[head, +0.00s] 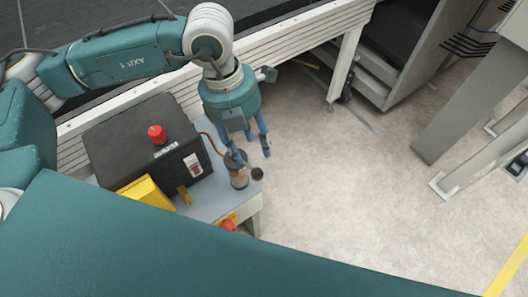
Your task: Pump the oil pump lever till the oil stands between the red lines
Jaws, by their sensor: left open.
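The oil pump (238,176) is a small clear cylinder with brownish oil, standing at the right edge of a small grey table. A round black knob (257,174), apparently the end of its lever, sticks out to the right. My left gripper (256,144) points down with its blue fingers open and empty, above and just behind the pump in the picture. No contact with the knob shows. The red lines and the exact oil level are too small to tell. My right gripper is not in view.
A dark box with a red button (157,134) stands left of the pump, with a yellow box (146,192) before it. Another red button (228,225) is at the table's front edge. A ribbed pale rail (290,42) runs behind.

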